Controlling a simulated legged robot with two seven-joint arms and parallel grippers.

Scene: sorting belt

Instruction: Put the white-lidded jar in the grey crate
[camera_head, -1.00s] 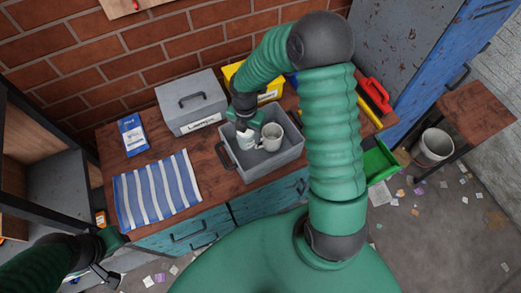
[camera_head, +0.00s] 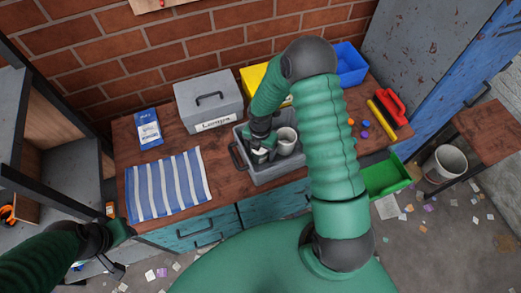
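The grey crate (camera_head: 284,176) stands on the wooden bench top, in front of my body. My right gripper (camera_head: 262,153) reaches down into its left part. A small white thing (camera_head: 260,153), likely the white-lidded jar, shows at the fingertips, mostly covered by the gripper. I cannot tell whether the fingers still grip it. A white mug (camera_head: 287,139) stands in the crate just right of the gripper. My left gripper (camera_head: 108,271) hangs at the lower left, beside the bench front, empty and seemingly open.
A grey lidded box marked Lamps (camera_head: 208,100), a yellow bin (camera_head: 254,77) and a blue bin (camera_head: 351,66) stand along the back. A striped cloth (camera_head: 166,187) and a blue-white packet (camera_head: 148,129) lie left. A green tray (camera_head: 386,177) sits at the right front edge.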

